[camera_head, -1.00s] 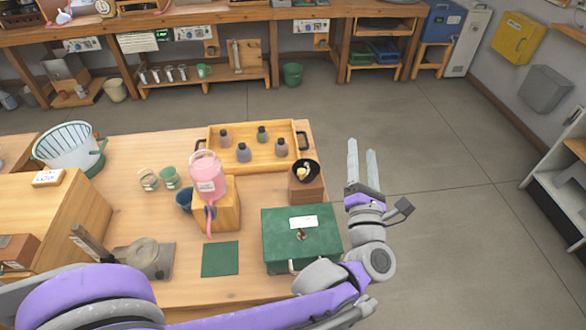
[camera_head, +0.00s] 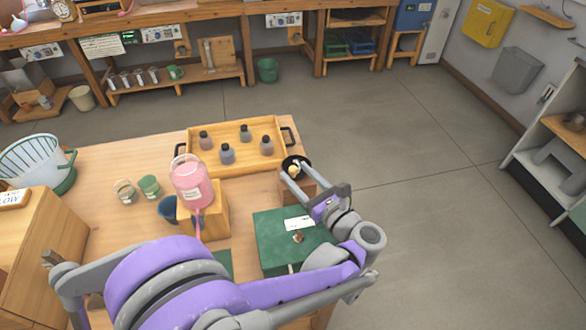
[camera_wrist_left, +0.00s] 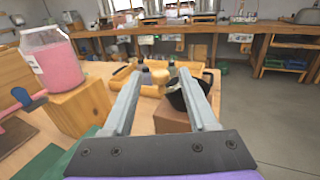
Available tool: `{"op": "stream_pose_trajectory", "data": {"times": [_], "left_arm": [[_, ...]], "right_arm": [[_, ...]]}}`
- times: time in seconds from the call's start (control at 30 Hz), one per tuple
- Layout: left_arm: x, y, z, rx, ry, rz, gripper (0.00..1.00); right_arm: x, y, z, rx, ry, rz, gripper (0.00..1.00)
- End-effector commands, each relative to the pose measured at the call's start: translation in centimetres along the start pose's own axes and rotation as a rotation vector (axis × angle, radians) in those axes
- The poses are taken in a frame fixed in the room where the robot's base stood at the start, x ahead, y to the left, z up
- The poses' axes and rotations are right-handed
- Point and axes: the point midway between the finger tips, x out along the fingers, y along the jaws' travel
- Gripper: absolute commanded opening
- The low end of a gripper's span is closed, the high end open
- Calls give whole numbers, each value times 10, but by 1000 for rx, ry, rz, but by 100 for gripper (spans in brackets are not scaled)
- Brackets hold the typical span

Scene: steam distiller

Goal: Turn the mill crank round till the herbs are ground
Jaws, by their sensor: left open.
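The mill is a small brown wooden block (camera_head: 303,190) with a black bowl-shaped top (camera_head: 289,161) and a pale crank knob (camera_head: 294,170), near the table's right edge. My left gripper (camera_head: 294,172) is open, its two fingers reaching over the mill top with the knob between or just beneath their tips. In the left wrist view, the pale knob (camera_wrist_left: 160,74) shows between the open fingertips (camera_wrist_left: 160,77), and the black top (camera_wrist_left: 190,96) is partly behind the right finger. I cannot tell if the fingers touch the knob. The herbs cannot be seen. My right gripper is out of view.
A green box (camera_head: 275,240) stands in front of the mill, under my left wrist. A pink-filled jar (camera_head: 190,183) sits on a wooden stand (camera_head: 210,222) to the left. A wooden tray (camera_head: 205,166) with several small bottles lies behind. Open floor is on the right.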

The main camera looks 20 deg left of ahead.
Motion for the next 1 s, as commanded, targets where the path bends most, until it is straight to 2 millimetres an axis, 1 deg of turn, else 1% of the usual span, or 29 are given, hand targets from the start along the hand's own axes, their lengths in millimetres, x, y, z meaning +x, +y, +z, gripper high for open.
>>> {"op": "stream_pose_trajectory", "data": {"times": [0.03,0.1,0.2,0.5,0.53,0.83,0.87,1.0], "left_arm": [[8,0,0,0,-1,2,59],[15,0,0,0,-1,1,59],[22,0,0,0,-1,0,59],[24,0,0,0,-1,-2,59],[24,0,0,0,-1,-2,57],[24,0,0,0,-1,-2,3],[24,0,0,0,-1,-2,0],[24,0,0,0,-1,-2,0]], "right_arm": [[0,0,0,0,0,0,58],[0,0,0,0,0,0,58],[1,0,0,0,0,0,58],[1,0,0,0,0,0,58],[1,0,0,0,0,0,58],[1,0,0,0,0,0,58],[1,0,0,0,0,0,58],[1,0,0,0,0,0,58]]}}
